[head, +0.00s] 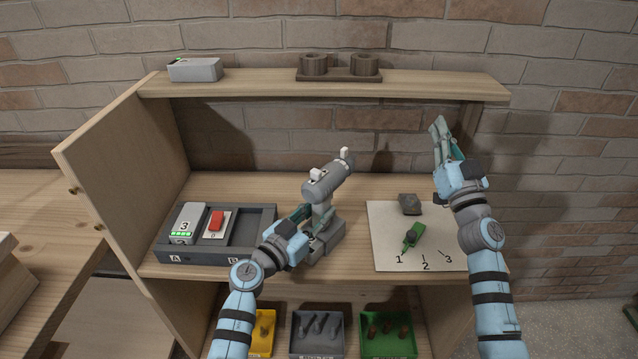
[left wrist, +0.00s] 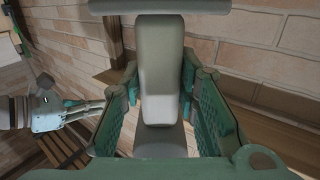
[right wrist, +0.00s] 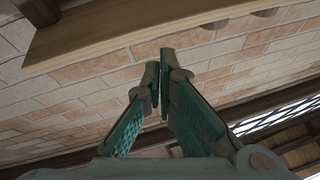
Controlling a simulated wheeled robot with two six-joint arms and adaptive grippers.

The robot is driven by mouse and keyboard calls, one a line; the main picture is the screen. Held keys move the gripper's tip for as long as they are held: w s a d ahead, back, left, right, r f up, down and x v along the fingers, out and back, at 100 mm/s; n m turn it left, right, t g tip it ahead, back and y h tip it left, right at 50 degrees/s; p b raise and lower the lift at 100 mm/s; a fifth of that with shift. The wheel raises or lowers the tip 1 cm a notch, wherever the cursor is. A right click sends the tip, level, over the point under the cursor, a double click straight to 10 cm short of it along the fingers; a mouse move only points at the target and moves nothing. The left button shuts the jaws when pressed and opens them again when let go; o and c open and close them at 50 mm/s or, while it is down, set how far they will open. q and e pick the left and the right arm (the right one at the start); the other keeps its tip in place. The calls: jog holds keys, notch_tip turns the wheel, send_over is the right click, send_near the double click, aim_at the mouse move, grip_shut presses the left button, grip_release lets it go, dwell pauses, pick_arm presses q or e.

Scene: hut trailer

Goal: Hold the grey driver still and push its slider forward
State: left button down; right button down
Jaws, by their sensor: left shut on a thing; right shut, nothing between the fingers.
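The grey driver (head: 327,181) stands upright on the middle shelf, its handle down in a dark grey block-shaped foot and its barrel tilted up to the right. A small light piece shows on top of the barrel, and another light piece sits at its front end; I cannot tell which is the slider. My left gripper (head: 308,211) is shut on the driver's handle, which fills the space between the fingers in the left wrist view (left wrist: 160,80). My right gripper (head: 440,135) is shut and empty, raised to the right of the driver, with its fingertips together in the right wrist view (right wrist: 162,75).
A dark tray (head: 260,252) with a charger-like block and a red-topped piece stands left. Yellow, grey and green bins (head: 388,348) sit below. The upper shelf (head: 420,87) overhangs behind.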

aim_at(316, 174)
jog(key=s+a+n+g+y, duration=0.8)
jog(key=a+n+y, duration=0.45)
jog(key=n, duration=0.75)
jog(key=s+a+f+n+g, duration=0.5)
jog(key=n+g, duration=0.4)
jog(key=n, duration=0.3)
jog(key=s+f+y, duration=0.1)
jog(key=s, duration=0.1)
jog(key=shift+s+n+g, duration=0.3)
jog(key=shift+a+f, duration=0.1)
pick_arm(q)
jog(key=shift+a, duration=0.1)
pick_arm(e)
jog(key=w+a, duration=0.6)
jog(key=a, duration=0.1)
